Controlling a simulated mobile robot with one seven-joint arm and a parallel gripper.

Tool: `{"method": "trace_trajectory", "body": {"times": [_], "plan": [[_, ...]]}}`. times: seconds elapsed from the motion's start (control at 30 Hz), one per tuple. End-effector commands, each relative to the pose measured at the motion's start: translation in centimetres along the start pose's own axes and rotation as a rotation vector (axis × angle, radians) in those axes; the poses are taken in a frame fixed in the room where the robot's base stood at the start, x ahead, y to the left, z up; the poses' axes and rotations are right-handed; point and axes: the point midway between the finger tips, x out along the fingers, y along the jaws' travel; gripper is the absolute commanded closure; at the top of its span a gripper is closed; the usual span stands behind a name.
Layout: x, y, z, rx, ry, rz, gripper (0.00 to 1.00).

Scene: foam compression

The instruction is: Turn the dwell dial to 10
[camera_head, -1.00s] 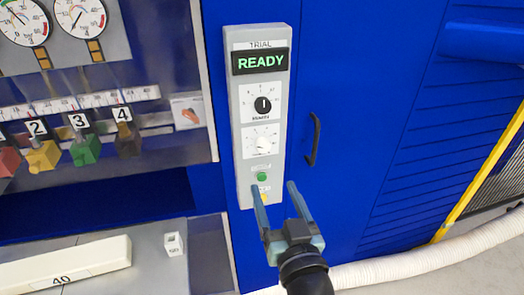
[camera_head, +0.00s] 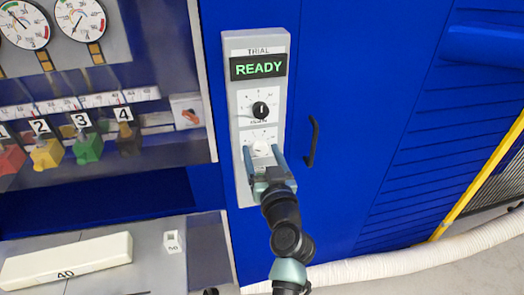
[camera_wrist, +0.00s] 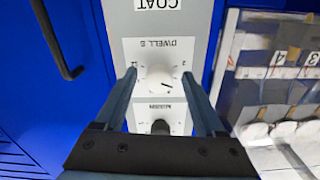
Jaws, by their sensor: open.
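The dwell dial is a white round knob (camera_head: 261,148) on a grey control panel (camera_head: 240,190). In the wrist view the dwell knob (camera_wrist: 158,79) sits on a white plate labelled "DWELL S", which appears upside down. A dark pointer mark shows on the knob; I cannot read the value it points to. My gripper (camera_head: 262,151) is open, with one finger on each side of the knob. In the wrist view my gripper's fingertips (camera_wrist: 159,73) straddle it, apparently with gaps. The button below the dial is hidden behind my gripper in the head view.
A black knob (camera_head: 261,109) sits just above the dwell dial, under a display (camera_head: 259,66) reading "READY". A black door handle (camera_head: 312,142) stands out to the right. Coloured valve handles and gauges are at left. A white hose (camera_head: 400,262) lies along the floor.

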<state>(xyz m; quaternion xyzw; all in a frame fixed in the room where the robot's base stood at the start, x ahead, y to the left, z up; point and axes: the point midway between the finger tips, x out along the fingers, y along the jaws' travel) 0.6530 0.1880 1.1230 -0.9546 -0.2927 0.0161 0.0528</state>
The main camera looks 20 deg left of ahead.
Motion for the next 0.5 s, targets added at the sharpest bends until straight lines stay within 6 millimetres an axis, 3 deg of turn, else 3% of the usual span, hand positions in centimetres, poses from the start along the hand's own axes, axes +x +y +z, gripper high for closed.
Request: {"method": "trace_trajectory", "body": {"times": [0.33, 0.5], "plan": [[0.28, 0.01, 0.02, 0.001, 0.000, 0.001, 0.29], [0.26, 0.02, 0.02, 0.001, 0.000, 0.001, 0.59]]}}
